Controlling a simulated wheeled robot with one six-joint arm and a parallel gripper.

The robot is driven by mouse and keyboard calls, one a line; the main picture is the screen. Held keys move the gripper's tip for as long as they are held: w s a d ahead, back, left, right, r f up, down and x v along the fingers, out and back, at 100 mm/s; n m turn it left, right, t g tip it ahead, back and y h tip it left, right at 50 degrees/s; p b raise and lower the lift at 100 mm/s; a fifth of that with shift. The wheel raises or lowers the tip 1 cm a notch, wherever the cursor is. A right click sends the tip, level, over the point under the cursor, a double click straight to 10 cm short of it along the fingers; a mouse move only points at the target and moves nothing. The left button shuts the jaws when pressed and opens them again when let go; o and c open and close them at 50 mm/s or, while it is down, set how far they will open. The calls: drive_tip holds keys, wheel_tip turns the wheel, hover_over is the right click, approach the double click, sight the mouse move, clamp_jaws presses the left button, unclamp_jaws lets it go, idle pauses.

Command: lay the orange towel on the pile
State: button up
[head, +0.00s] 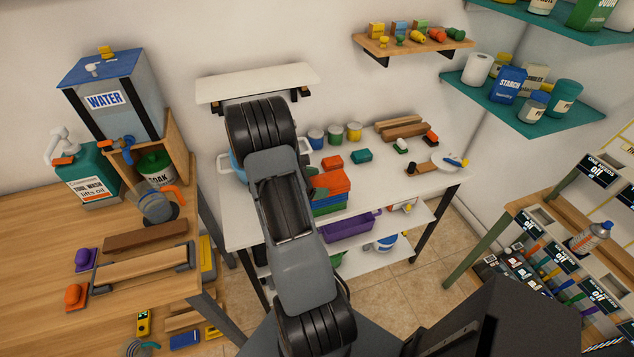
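A pile of folded cloth-like pieces (328,206), with green and blue layers, stands on the white table, just right of my arm. An orange folded piece (331,182), which looks like the orange towel, lies on top of it, and its left side is partly covered by my arm. I cannot tell whether it lies flat or is held. My arm runs up the middle of the view and hides part of the table. My gripper does not show; it seems hidden behind the arm.
The white table (410,184) also holds paint jars (335,134), wooden bars (400,128), a white dish (450,163) and a blue basin (236,168) partly behind my arm. A purple bin (350,228) sits on the shelf below. A wooden bench (50,230) stands at left.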

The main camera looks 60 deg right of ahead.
drive_tip(key=shift+o, duration=1.2)
drive_tip(key=shift+a, duration=0.1)
drive_tip(key=b+v, duration=0.2)
drive_tip(key=v, duration=1.1)
drive_tip(key=shift+w+a+r, duration=0.2)
